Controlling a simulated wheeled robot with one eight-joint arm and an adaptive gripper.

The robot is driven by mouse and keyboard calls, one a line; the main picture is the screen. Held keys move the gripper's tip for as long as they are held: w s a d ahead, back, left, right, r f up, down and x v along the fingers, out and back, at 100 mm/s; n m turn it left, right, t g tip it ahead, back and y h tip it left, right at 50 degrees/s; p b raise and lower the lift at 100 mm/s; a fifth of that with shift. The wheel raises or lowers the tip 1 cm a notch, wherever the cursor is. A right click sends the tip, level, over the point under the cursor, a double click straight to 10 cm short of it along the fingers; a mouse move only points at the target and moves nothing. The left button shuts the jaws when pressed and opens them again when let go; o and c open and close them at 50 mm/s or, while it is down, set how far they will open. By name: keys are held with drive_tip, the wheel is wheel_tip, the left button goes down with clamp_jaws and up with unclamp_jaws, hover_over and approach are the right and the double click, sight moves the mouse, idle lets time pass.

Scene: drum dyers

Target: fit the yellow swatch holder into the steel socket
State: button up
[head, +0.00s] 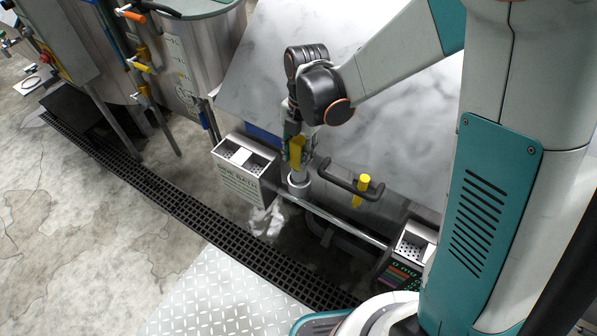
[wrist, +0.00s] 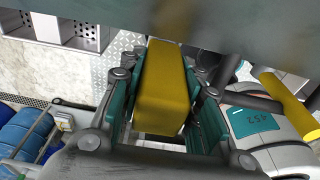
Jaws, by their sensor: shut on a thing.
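The yellow swatch holder (head: 297,150) is a block held upright between the fingers of my gripper (head: 297,158). In the wrist view the holder (wrist: 162,85) fills the space between the teal-sided fingers, and my gripper (wrist: 165,120) is shut on it. A round steel piece that looks like the steel socket (head: 299,185) stands directly below my gripper in the head view. The lower end of the holder is partly hidden, so I cannot tell whether it touches or enters the socket. The socket is not clear in the wrist view.
A perforated steel box (head: 246,163) stands left of my gripper, with a white crumpled cloth (head: 266,220) below. A dark bar handle (head: 350,186) and a yellow grip (head: 361,190) are close on the right. A sloping marbled panel (head: 270,70) rises behind. A floor grate (head: 180,206) runs in front.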

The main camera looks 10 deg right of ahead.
sight(298, 166)
drive_tip(key=shift+f+b, duration=1.5)
drive_tip(key=shift+f, duration=1.1)
drive_tip(key=shift+f, duration=0.2)
drive_tip(key=o, duration=1.2)
drive_tip(key=shift+r, duration=0.15)
